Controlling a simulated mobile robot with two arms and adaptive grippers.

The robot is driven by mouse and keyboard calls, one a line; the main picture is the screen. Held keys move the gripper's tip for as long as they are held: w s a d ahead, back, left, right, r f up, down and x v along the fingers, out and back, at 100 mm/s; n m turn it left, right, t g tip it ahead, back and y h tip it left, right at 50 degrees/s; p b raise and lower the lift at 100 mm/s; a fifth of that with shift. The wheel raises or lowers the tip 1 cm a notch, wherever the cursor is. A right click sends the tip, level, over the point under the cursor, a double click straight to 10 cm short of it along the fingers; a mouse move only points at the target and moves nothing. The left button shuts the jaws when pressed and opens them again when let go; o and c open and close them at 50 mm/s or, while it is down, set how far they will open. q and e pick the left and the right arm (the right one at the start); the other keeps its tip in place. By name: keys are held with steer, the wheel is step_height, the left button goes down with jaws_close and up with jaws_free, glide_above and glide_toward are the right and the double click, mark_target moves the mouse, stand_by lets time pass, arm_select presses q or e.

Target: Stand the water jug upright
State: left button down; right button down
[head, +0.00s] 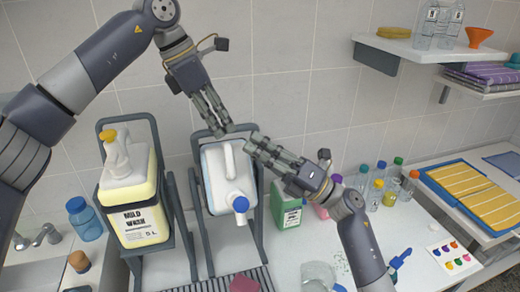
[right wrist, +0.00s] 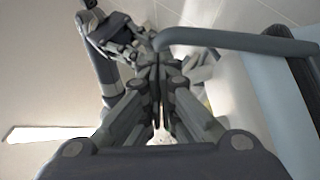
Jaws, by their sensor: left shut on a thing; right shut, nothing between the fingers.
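The water jug (head: 214,178) is pale blue-white with a blue cap (head: 240,204). In the head view it sits in a dark grey tilting stand (head: 201,226), tipped forward with its cap toward me. My left gripper (head: 224,128) is at the stand's top bar, above the jug, and seems shut on that bar; the contact is partly hidden. My right gripper (head: 252,141) is shut and empty, close to the bar's right end. In the right wrist view the grey bar (right wrist: 240,42) crosses beyond the right fingers, with the left gripper (right wrist: 135,42) near its bend.
A yellow Mild Wash jug (head: 146,222) stands in a second stand on the left. A green container (head: 287,212) and several small bottles (head: 377,190) are on the right. A drain grate (head: 205,284) lies in front. A wall shelf (head: 420,50) hangs upper right.

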arm_select(q)
steer(key=shift+a+f, duration=0.15)
steer(key=shift+f, duration=0.15)
arm_select(e)
steer(key=shift+w, duration=0.1)
arm_select(q)
steer(key=shift+d, duration=0.35)
arm_select(e)
steer(key=shift+w+a+r+m+t+h, duration=0.1)
steer(key=shift+w+r+m+t+h, duration=0.4)
steer(key=shift+w, duration=0.4)
arm_select(q)
steer(key=c, duration=1.8)
jaws_free()
steer(key=shift+f, duration=0.1)
steer(key=shift+o, duration=1.2)
steer(key=shift+a, duration=0.15)
steer(key=shift+w+a, duration=0.15)
steer(key=shift+w, duration=0.05)
arm_select(e)
steer(key=shift+w+a, duration=0.2)
steer(key=shift+a, duration=0.05)
steer(key=shift+f+g, duration=0.1)
steer(key=shift+g, duration=0.2)
